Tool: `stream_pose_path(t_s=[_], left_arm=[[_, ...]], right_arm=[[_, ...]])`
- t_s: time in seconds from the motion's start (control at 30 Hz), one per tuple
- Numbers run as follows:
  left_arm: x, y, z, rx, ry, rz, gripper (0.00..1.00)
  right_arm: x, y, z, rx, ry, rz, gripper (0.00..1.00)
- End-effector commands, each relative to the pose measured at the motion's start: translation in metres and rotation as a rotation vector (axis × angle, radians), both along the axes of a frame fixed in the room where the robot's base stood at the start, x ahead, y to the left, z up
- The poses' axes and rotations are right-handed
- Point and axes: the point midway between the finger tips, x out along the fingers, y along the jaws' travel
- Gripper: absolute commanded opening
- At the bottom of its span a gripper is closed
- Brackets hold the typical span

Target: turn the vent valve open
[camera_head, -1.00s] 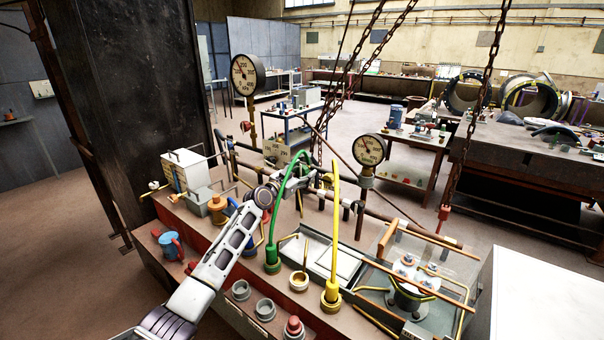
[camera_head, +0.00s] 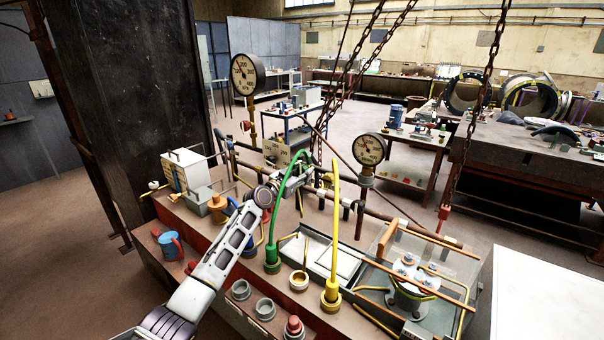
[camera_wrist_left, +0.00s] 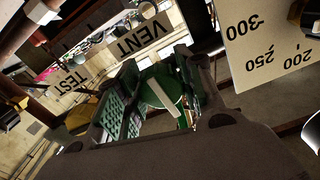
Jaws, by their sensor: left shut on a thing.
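The vent valve's green handle (camera_wrist_left: 168,94), with a pale stripe across it, shows between the fingers in the left wrist view. A plate lettered VENT (camera_wrist_left: 145,40) is just beyond it, upside down in this view. My left gripper (camera_head: 298,178) is at the pipework behind the green hose, and in its wrist view its fingers (camera_wrist_left: 158,84) are shut on the green handle. In the head view the gripper hides the handle, and I cannot tell how far it is turned. My right gripper is not in view.
A TEST plate (camera_wrist_left: 68,82) is beside the VENT plate. A green hose (camera_head: 275,215) and a yellow hose (camera_head: 335,235) arch up near the gripper. Dial gauges (camera_head: 369,150) stand on the pipework, and chains (camera_head: 465,120) hang to the right. Cups and fittings crowd the bench front.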

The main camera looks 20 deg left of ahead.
Motion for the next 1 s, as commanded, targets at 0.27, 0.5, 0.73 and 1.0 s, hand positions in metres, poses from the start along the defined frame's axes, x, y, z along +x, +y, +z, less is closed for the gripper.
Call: stream_pose_path(t_s=[0.27, 0.5, 0.73, 1.0], left_arm=[[-0.0003, -0.0007, -0.0004, -0.127, 0.045, 0.0, 0.13], [-0.0006, -0.0015, -0.0004, -0.289, 0.105, 0.0, 0.13], [-0.0007, -0.0024, 0.0001, -0.465, 0.169, 0.0, 0.13], [-0.0011, -0.0033, 0.0009, -0.688, 0.25, 0.0, 0.13]], right_arm=[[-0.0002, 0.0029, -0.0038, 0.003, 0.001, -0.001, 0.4], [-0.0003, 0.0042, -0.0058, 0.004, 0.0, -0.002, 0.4], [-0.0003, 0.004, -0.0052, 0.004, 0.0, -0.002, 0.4], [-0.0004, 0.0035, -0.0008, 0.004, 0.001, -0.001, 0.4]])
